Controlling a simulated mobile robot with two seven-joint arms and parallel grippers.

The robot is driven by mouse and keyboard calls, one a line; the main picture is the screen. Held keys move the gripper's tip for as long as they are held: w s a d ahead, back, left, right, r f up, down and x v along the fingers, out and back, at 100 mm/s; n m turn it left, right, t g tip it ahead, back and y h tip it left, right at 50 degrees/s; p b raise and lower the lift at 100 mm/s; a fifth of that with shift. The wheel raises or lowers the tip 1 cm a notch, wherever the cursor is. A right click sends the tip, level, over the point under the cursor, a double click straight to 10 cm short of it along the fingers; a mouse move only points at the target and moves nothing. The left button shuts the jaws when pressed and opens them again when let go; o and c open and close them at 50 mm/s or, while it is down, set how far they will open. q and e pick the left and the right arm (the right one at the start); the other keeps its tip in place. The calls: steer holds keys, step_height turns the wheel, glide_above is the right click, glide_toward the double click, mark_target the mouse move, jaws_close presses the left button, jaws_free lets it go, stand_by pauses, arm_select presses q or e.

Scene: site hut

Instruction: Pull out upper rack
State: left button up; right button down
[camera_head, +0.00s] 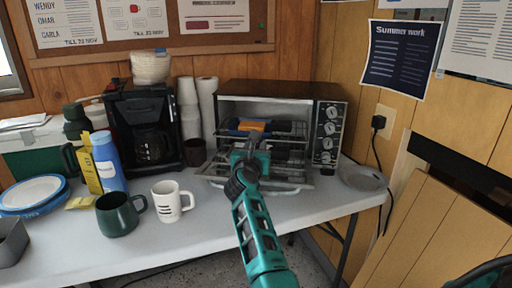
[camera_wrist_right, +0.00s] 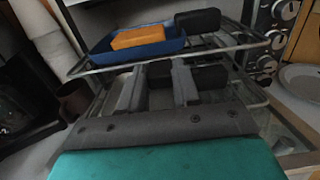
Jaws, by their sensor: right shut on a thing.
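The toaster oven (camera_head: 268,97) stands open on the table. Its wire upper rack (camera_head: 221,148) sticks out of the opening and carries a blue tray (camera_wrist_right: 168,47) with an orange block (camera_wrist_right: 141,38) and a black block (camera_wrist_right: 198,20). The exact contact is partly hidden. Another dark block (camera_wrist_right: 205,75) lies lower, behind the fingers. My left gripper is not in view.
The lowered oven door (camera_head: 292,187) extends beneath the racks. A white mug (camera_head: 170,203), a dark green mug (camera_head: 118,215) and a coffee maker (camera_head: 146,130) stand to the left. A grey plate (camera_head: 362,178) lies right of the oven.

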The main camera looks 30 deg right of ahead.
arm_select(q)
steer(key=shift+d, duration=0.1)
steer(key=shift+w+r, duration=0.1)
arm_select(e)
steer(key=c, duration=0.8)
jaws_free()
